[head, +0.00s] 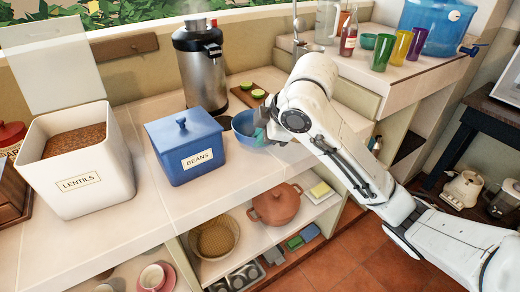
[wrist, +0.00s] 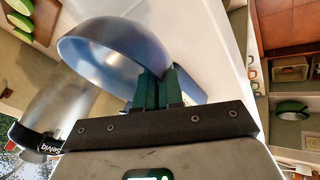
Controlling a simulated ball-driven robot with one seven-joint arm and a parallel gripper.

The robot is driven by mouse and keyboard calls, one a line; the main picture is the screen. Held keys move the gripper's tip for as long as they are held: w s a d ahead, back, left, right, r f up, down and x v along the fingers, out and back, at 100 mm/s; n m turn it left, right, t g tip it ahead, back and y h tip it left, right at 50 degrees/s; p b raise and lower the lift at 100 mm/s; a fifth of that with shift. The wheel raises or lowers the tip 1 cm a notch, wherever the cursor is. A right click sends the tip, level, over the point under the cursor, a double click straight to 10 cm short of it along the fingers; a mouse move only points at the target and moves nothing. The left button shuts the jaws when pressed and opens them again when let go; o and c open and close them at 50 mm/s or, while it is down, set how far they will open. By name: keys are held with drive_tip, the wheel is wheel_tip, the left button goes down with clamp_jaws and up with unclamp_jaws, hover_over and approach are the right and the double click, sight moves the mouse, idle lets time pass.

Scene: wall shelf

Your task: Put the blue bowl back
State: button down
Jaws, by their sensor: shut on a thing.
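The blue bowl (head: 240,125) is at the counter, just right of the blue BEANS box, with part of it hidden behind my gripper. My gripper (head: 261,135) is at the bowl's right side. In the wrist view, the dark green fingers of my gripper (wrist: 159,88) are shut on the rim of the blue bowl (wrist: 108,52). I cannot tell whether the bowl touches the counter or hangs just above it.
The BEANS box (head: 185,150) and white LENTILS bin (head: 80,170) stand left on the counter (head: 125,240). A steel flask (head: 203,75) and a board with green slices (head: 246,94) are behind. The shelf below holds an orange pot (head: 275,205) and basket (head: 215,238).

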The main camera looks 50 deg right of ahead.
drive_tip(key=shift+w+d+f, duration=0.1)
drive_tip(key=shift+w+f, duration=0.1)
drive_tip(key=shift+f, duration=0.85)
drive_tip(key=shift+w+d+f, duration=0.1)
drive_tip(key=shift+w+f, duration=0.1)
drive_tip(key=shift+f, duration=0.8)
drive_tip(key=shift+b, duration=0.3)
drive_tip(key=shift+f, duration=0.2)
drive_tip(key=c, duration=1.3)
unclamp_jaws()
drive_tip(key=shift+r, duration=0.1)
drive_tip(key=shift+o, duration=0.2)
drive_tip(key=shift+s+r, duration=0.15)
drive_tip(key=shift+r, duration=0.25)
drive_tip(key=p+v, duration=0.1)
drive_tip(key=v, duration=1)
drive_tip(key=shift+s+p, duration=0.2)
drive_tip(key=shift+p, duration=0.2)
drive_tip(key=shift+r, duration=0.15)
